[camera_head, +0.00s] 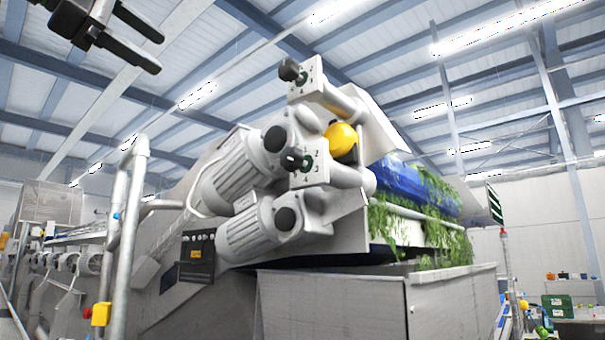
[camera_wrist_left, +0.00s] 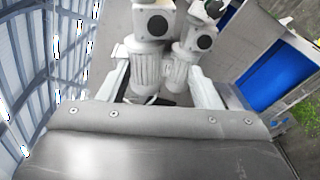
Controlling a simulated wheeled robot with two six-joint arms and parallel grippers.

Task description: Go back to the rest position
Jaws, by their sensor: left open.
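My left gripper (camera_head: 154,54) is at the upper left of the head view, up against the background of the roof. Its two dark fingers are spread apart with nothing between them. It appears apart from the washing machine. My right gripper is in neither view. The rest position itself is not marked by anything visible.
A large grey washing machine with motors (camera_head: 250,170) fills the middle of the head view; motors also show in the left wrist view (camera_wrist_left: 150,65). Green leaves (camera_head: 400,225) hang by its blue drum (camera_head: 405,185). A metal tank (camera_head: 335,305) stands below. A pipe post (camera_head: 128,240) stands at left.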

